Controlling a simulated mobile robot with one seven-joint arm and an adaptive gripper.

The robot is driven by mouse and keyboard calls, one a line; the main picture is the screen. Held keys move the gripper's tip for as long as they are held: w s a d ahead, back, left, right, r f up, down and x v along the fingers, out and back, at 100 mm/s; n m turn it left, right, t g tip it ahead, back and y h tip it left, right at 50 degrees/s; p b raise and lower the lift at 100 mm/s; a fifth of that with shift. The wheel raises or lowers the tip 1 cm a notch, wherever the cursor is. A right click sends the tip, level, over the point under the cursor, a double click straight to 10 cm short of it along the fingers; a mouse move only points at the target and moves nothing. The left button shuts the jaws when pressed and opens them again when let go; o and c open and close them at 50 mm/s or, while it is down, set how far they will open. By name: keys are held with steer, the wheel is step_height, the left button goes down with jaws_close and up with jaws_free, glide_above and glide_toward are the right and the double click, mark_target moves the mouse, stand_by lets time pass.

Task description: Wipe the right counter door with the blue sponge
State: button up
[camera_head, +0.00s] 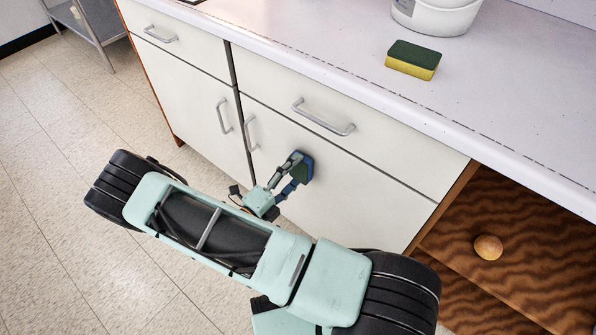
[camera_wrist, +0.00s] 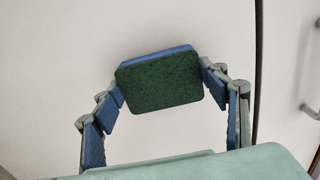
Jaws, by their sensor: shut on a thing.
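The blue sponge (camera_wrist: 158,82) has a dark green scouring face and a blue body, and my gripper (camera_wrist: 160,86) is shut on its two short sides. In the head view the sponge (camera_head: 306,168) is at the right counter door (camera_head: 345,205), below the drawer, right of that door's handle (camera_head: 251,133). The blue side faces the white door and the green side faces the wrist camera. Whether the sponge touches the door cannot be told for sure. My gripper (camera_head: 290,175) partly hides it in the head view.
A yellow and green sponge (camera_head: 413,59) and a white bucket (camera_head: 436,14) stand on the countertop (camera_head: 330,42). The left door (camera_head: 190,98) has its own handle. Drawer handles (camera_head: 323,117) stick out above.

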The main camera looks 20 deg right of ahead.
steer(key=shift+v, duration=2.55)
steer(key=shift+s+f, duration=0.1)
steer(key=shift+s, duration=0.05)
steer(key=v, duration=0.2)
steer(key=shift+s+a, duration=0.25)
steer(key=shift+a, duration=0.1)
